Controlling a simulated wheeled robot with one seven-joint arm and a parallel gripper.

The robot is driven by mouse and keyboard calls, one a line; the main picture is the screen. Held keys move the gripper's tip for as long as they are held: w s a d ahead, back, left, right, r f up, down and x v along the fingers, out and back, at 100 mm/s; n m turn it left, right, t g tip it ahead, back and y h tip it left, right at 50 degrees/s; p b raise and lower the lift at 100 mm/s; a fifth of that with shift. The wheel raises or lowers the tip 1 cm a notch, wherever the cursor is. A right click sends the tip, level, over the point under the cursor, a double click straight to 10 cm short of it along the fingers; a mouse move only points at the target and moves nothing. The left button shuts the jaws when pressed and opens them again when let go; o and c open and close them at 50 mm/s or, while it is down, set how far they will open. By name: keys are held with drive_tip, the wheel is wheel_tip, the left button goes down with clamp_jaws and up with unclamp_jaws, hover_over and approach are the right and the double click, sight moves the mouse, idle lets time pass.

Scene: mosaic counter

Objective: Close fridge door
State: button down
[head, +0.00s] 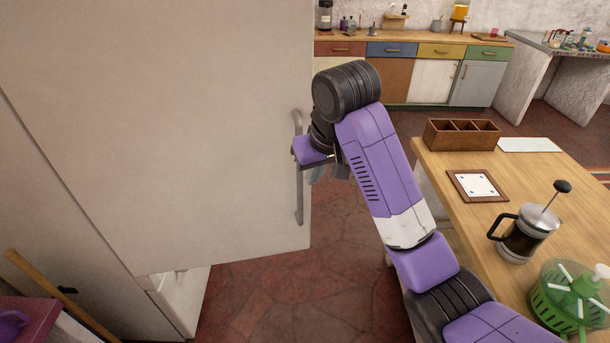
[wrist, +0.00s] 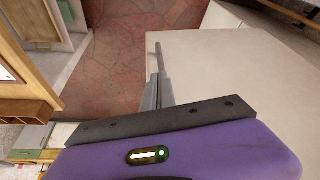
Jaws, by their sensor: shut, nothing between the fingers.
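The fridge door (head: 190,120) is a large pale panel filling the left of the head view. It stands open, swung out from the fridge body (head: 70,245), and part of the fridge's lower inside shows below it. Its vertical grey handle (head: 299,212) is near the door's right edge. My gripper (head: 316,175) is shut and empty, right beside the handle and door edge. In the wrist view my shut fingers (wrist: 157,92) point along the door (wrist: 225,70), close to the handle (wrist: 158,52). I cannot tell whether they touch it.
A wooden table (head: 475,240) at right holds a French press (head: 525,235), a green rack (head: 570,300), a framed tile (head: 477,185) and a wooden box (head: 460,135). Coloured cabinets (head: 430,75) line the back wall. Red stone floor (head: 300,290) is clear between door and table.

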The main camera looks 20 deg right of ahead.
sight(301, 185)
drive_tip(key=w+f, duration=0.4)
drive_tip(key=w, duration=0.1)
drive_tip(key=shift+a+f, duration=0.15)
drive_tip(key=shift+f, duration=0.05)
drive_tip(key=shift+w, duration=0.2)
idle(0.5)
